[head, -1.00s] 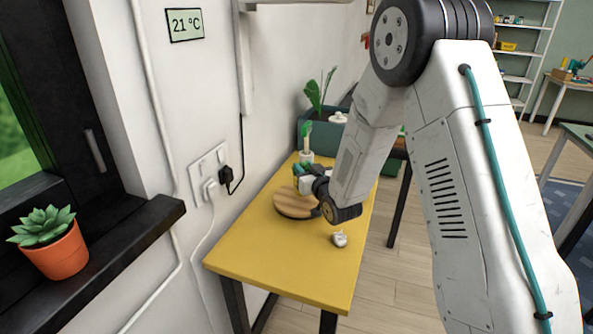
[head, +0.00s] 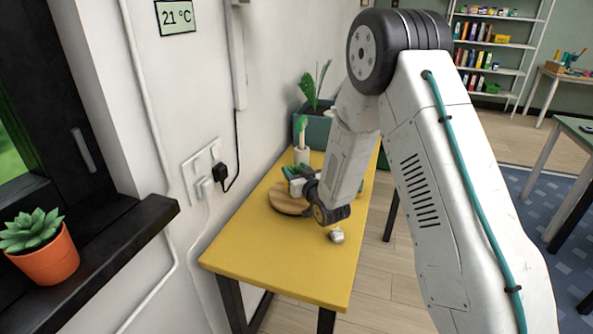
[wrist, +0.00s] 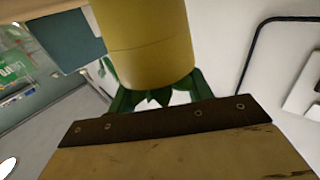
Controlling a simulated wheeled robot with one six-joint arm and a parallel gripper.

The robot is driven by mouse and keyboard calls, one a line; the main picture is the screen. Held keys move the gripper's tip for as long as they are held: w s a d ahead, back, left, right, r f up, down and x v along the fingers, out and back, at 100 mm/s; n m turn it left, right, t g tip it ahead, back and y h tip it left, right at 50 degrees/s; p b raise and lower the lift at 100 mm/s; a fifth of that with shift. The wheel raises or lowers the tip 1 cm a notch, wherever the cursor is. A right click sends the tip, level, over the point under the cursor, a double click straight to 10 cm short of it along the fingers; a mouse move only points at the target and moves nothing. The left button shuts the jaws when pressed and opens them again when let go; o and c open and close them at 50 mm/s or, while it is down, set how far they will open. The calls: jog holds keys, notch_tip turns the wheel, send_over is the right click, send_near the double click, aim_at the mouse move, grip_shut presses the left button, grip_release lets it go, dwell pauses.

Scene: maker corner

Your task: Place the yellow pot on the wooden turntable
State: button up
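The yellow pot (wrist: 146,45) is a smooth cylinder, large and close in the wrist view. In the head view my gripper (head: 299,181) is low over the table, just above or beside the back right of the wooden turntable (head: 283,203). It hides part of that round disc. I cannot make out the yellow pot in the head view.
The yellow table (head: 275,262) is bare at its front, except for a small pale object (head: 337,236). A white pot (head: 302,157) with a green plant stands behind my gripper, before a dark teal planter (head: 318,130). The wall and its sockets (head: 203,170) bound the left.

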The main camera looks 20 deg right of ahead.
jog(key=shift+d, duration=0.1)
jog(key=shift+r, duration=0.2)
jog(key=s+d, duration=0.2)
jog(key=s, duration=1)
jog(key=s+d+r+g+h, duration=0.2)
jog(key=s+r+g+h, duration=0.1)
jog(key=s+r+g, duration=0.55)
jog(key=s+r+m+g, duration=0.1)
jog(key=s+r+g, duration=0.3)
jog(key=s, duration=1)
jog(key=s+r+g, duration=0.4)
jog(key=s+r, duration=0.1)
jog(key=s, duration=0.9)
jog(key=shift+s+a+m, duration=0.25)
jog(key=shift+a+m, duration=0.15)
jog(key=shift+a, duration=0.05)
jog(key=shift+c, duration=0.3)
